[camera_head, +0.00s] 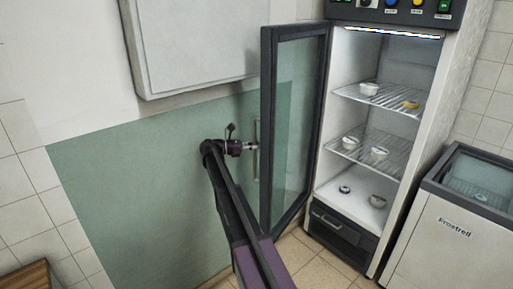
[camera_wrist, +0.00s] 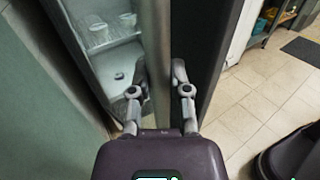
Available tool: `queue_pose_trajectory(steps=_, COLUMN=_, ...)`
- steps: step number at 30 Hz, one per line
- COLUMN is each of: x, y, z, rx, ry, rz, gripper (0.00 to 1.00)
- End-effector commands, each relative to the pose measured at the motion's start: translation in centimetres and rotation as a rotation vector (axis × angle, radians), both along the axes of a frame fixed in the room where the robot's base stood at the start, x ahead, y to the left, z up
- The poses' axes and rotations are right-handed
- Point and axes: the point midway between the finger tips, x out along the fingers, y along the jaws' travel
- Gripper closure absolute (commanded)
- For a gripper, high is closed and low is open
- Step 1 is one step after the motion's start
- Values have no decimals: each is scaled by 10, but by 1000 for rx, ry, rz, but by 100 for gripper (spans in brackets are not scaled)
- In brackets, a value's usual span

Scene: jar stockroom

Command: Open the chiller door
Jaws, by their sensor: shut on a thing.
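The chiller door (camera_head: 299,120), a dark-framed glass panel, stands wide open, swung out to the left of the chiller cabinet (camera_head: 429,120). Its pale vertical handle (camera_head: 256,128) is on the door's outer side, near the free edge. My gripper (camera_head: 252,147) is at the handle and shut on it. In the wrist view my gripper's fingers (camera_wrist: 159,83) are on either side of the pale handle bar (camera_wrist: 156,45), beside the door's dark frame (camera_wrist: 195,45). The exact finger contact is hard to see.
Small jars and dishes (camera_head: 379,152) sit on the chiller's wire shelves and floor. A white chest labelled Frostrell (camera_head: 444,226) stands to the right. A pale wall cabinet (camera_head: 195,45) hangs at upper left. Tiled floor (camera_head: 315,261) is clear before the chiller.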

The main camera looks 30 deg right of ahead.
Motion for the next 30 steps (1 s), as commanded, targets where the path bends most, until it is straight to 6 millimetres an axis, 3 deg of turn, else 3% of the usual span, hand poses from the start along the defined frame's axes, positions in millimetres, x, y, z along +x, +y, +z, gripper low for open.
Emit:
queue_pose_trajectory(steps=6, x=-5, y=-3, z=0, rx=1, ry=0, rz=-11, gripper=100)
queue_pose_trajectory(steps=7, x=-5, y=-3, z=0, rx=1, ry=0, rz=-12, gripper=67)
queue_pose_trajectory(steps=9, x=-5, y=-4, z=0, rx=1, ry=0, rz=-13, gripper=46)
queue_pose_trajectory(steps=10, x=-5, y=-5, z=0, rx=1, ry=0, rz=-13, gripper=40)
queue_pose_trajectory(steps=23, x=-4, y=-6, z=0, rx=1, ry=0, rz=-12, gripper=40)
queue_pose_trajectory(steps=30, x=3, y=8, z=0, rx=1, ry=0, rz=-10, gripper=40)
